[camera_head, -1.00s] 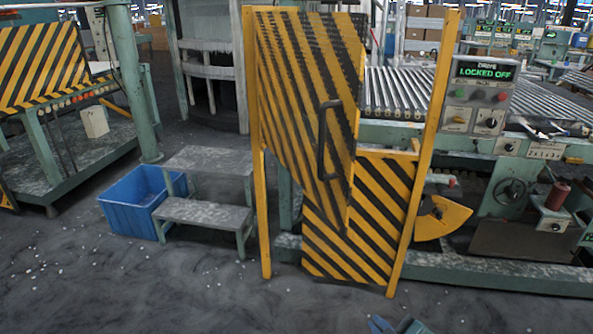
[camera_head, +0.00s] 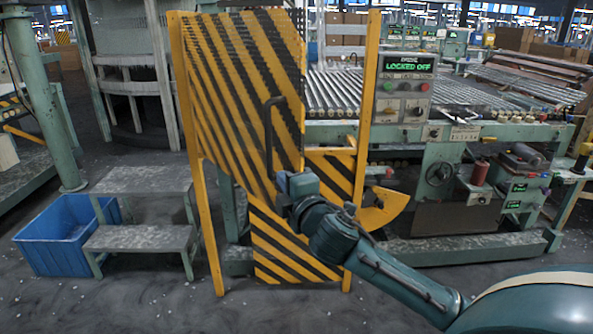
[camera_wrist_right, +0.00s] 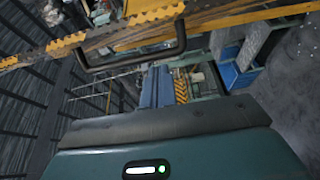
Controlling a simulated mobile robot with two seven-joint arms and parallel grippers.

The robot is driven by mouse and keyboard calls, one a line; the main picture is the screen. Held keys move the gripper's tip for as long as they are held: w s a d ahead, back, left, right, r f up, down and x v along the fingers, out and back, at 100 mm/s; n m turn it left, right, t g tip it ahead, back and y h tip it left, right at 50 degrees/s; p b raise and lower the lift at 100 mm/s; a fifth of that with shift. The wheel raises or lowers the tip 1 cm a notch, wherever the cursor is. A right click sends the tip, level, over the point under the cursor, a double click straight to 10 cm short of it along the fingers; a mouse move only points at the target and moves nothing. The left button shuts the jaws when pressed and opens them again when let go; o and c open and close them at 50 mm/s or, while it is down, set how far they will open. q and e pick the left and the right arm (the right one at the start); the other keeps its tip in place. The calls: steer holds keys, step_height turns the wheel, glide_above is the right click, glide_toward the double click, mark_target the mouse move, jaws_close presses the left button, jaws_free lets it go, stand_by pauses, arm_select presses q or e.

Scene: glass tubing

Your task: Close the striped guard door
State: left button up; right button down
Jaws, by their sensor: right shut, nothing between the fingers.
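The striped guard door (camera_head: 238,85), yellow and black, stands partly open in its yellow frame (camera_head: 362,100). Its free edge is apart from the right post. A dark bar handle (camera_head: 269,130) is on its face and also shows as a dark loop in the wrist view (camera_wrist_right: 128,58). My right gripper (camera_head: 283,182) is shut and empty, at the lower end of the handle in the head view; I cannot tell whether it touches. Its blue fingers show in the wrist view (camera_wrist_right: 156,87), below the handle loop. My left gripper is not in view.
A fixed striped panel (camera_head: 283,250) is behind the door. Grey steps (camera_head: 140,180) and a blue bin (camera_head: 62,240) stand on the left.

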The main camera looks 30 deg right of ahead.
steer(key=shift+w+d+f, duration=0.1)
steer(key=shift+w+d, duration=0.2)
steer(key=shift+d, duration=0.4)
steer(key=shift+w+d+r, duration=0.1)
steer(key=shift+w+d, duration=0.2)
steer(key=shift+d, duration=0.4)
steer(key=shift+w+d+f, duration=0.1)
steer(key=shift+w+d, duration=0.2)
steer(key=shift+d, duration=0.4)
